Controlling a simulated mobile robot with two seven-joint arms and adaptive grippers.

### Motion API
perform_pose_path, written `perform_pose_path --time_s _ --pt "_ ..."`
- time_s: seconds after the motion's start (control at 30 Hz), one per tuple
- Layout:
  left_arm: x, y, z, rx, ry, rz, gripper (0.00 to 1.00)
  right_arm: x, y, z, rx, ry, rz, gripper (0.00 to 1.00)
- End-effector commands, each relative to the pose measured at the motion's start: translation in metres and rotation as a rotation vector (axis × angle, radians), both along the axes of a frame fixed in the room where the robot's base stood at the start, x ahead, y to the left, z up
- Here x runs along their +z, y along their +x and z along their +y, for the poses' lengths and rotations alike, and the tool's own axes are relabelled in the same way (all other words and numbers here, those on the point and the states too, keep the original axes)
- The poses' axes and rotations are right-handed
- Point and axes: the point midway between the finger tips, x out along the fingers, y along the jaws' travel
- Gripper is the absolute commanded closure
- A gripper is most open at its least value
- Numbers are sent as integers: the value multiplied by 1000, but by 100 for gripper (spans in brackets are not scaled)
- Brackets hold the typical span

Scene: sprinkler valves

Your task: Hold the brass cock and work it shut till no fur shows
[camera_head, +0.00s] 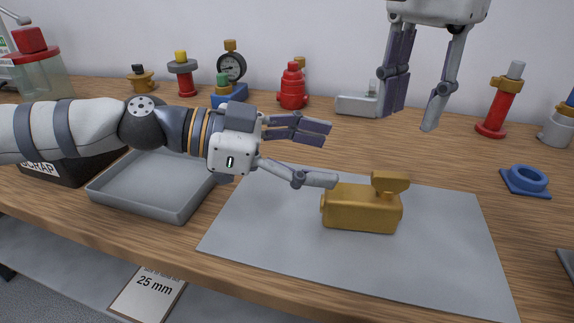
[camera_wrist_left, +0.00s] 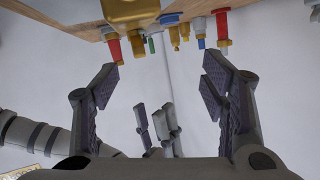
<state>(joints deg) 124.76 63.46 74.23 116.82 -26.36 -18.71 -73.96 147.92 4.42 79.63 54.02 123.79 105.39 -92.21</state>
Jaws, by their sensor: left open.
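The brass cock (camera_head: 362,208) is a blocky gold body with a flat-topped handle (camera_head: 390,182) on its upper right. It lies on a grey mat. My left gripper (camera_head: 328,157) is open at the cock's upper left, its lower finger overlapping the body's top left corner in the head view; I cannot tell if they touch. In the left wrist view the cock (camera_wrist_left: 130,12) shows at the top edge, beyond the spread fingers (camera_wrist_left: 162,78), with nothing between them. My right gripper (camera_head: 411,120) hangs open and empty above and behind the cock. No fur is visible.
The grey mat (camera_head: 270,240) is otherwise clear. A shallow grey tray (camera_head: 150,185) and a dark scrap box (camera_head: 60,172) lie under my left arm. Several valves, a gauge (camera_head: 232,66) and a red fitting (camera_head: 292,88) line the back.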

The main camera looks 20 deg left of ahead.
Motion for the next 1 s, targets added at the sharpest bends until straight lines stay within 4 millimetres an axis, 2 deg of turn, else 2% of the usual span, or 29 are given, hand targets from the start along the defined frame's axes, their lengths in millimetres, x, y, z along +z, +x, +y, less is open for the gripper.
perform_pose_path --time_s 0.1,0.2,0.3,0.37,0.73,0.9,1.0 --pt "-17 -4 20 -97 65 120 33 0 0 0 0 0 0 67" --pt "-21 -10 31 -151 80 177 33 0 0 0 0 0 0 67" --pt "-23 -13 31 -177 84 202 33 0 0 0 0 0 0 67" --pt "-26 -13 25 -182 84 206 33 0 0 0 0 0 0 67" --pt "-59 -3 -53 -181 84 204 33 0 0 0 0 0 0 67" --pt "-67 -1 -72 -179 83 203 33 0 0 0 0 0 0 67" --pt "-68 0 -75 -177 82 203 33 0 0 0 0 0 0 67"
